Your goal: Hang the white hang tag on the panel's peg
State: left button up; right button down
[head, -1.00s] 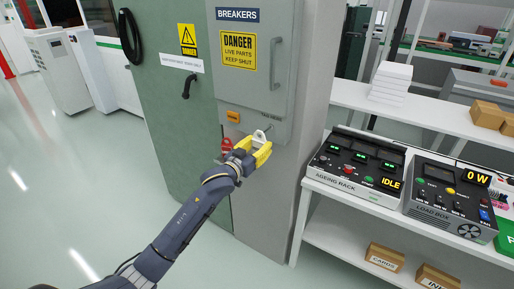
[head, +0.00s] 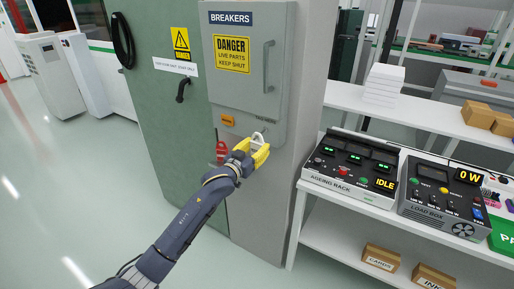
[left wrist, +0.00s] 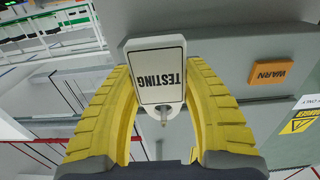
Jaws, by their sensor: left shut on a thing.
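My left gripper (head: 256,152) has yellow fingers and is shut on the white hang tag (head: 258,138), in front of the lower part of the grey breaker panel (head: 240,92). In the left wrist view the tag (left wrist: 160,82) lies between the fingers (left wrist: 163,112), with "TESTING" upside down and its narrow end toward the bottom of the picture. A small pale pin-like thing (left wrist: 163,121) shows just below that end. I cannot tell whether it is the peg or whether it passes through the tag's hole. My right gripper is not in view.
A red tag (head: 221,151) hangs left of my left gripper. An orange WARN label (head: 228,120) is on the panel, and it also shows in the left wrist view (left wrist: 270,73). To the right, a white bench (head: 345,204) carries the ageing rack (head: 350,165) and load box (head: 440,207).

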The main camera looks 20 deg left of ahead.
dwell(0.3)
pick_arm(q)
jog(key=o, duration=1.2)
jog(key=shift+c, duration=0.2)
jog(key=shift+s, duration=0.1)
jog(key=v, duration=1.1)
jog(key=shift+s, duration=0.4)
